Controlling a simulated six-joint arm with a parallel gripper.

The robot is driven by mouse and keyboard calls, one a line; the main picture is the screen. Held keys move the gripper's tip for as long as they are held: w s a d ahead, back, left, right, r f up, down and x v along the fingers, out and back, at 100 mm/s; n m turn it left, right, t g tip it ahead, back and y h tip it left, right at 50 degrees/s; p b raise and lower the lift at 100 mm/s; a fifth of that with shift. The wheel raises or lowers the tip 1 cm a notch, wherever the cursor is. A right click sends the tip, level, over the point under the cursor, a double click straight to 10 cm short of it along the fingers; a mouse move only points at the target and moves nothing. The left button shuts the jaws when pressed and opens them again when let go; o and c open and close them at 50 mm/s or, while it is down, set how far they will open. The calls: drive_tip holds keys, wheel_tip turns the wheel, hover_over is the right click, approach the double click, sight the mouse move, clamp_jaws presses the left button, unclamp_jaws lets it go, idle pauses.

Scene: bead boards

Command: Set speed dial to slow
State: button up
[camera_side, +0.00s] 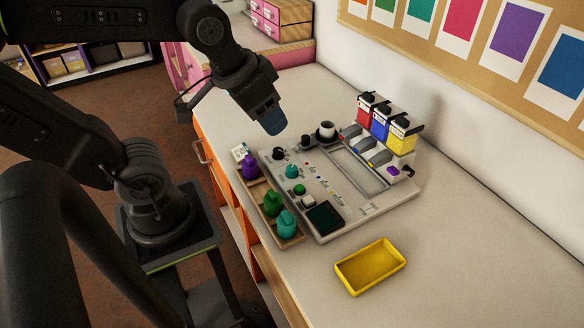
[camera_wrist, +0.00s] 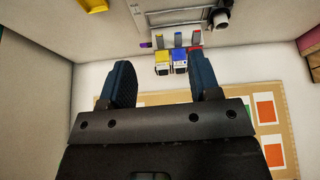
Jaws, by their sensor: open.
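The grey control panel (camera_side: 367,210) lies on the white counter. Its left part carries small knobs: a black knob (camera_side: 279,153), a teal knob (camera_side: 292,171) and another black knob (camera_side: 305,140). A green button (camera_side: 299,189) sits nearer the front. I cannot tell which knob is the speed dial or read any setting. My gripper (camera_side: 272,124) hangs in the air above the panel's back left corner, touching nothing. In the wrist view, my gripper (camera_wrist: 163,62) has its two blue fingers apart with nothing between them.
Red, blue and yellow dispensers (camera_side: 402,137) stand at the panel's back right. A wooden tray (camera_side: 262,217) with purple, green and teal bottles lies along its left edge. A yellow tray (camera_side: 371,266) is in front. The counter's right side is clear beside the wall.

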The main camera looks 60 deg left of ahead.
drive_tip(key=w+a+f+n+g, duration=0.35)
drive_tip(key=w+a+f, duration=0.25)
drive_tip(key=w, duration=0.2)
drive_tip(key=n+g, duration=0.2)
drive_tip(key=n, duration=0.1)
hover_over(292, 167)
wheel_tip(292, 167, down, 7)
drive_tip(key=shift+t, duration=0.25)
wheel_tip(292, 167, down, 14)
drive_tip(key=shift+r, duration=0.2)
drive_tip(key=c, duration=0.9)
